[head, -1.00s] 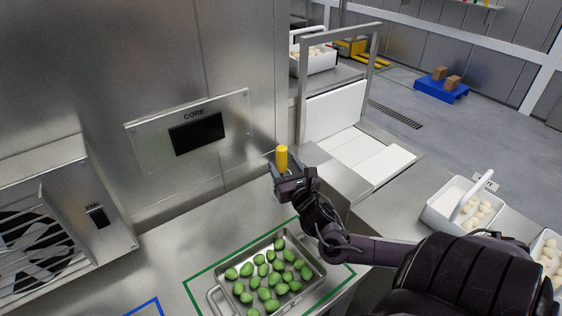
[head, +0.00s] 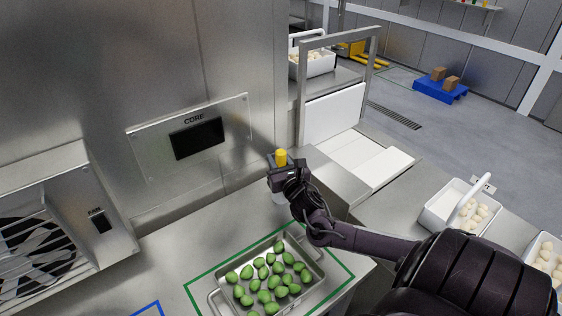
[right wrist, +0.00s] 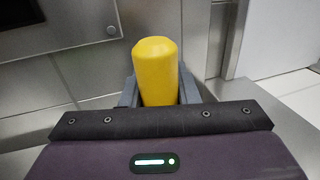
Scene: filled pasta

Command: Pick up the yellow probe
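The yellow probe (head: 281,157) stands upright at the back of the steel counter, by the wall. Its rounded top shows above my right gripper (head: 284,176). In the right wrist view the probe (right wrist: 156,72) is between the two grey fingers of the right gripper (right wrist: 158,92), one on each side. Whether both fingers press on it cannot be told. The probe's lower part is hidden behind the gripper. A pale piece shows just below the gripper; I cannot tell what it is. My left gripper is not in view.
A metal tray (head: 313,268) of green filled pasta sits inside a green outline on the counter, in front of the gripper. A panel marked CORE (head: 197,138) is on the wall. White bins (head: 436,219) with pale pieces stand at right.

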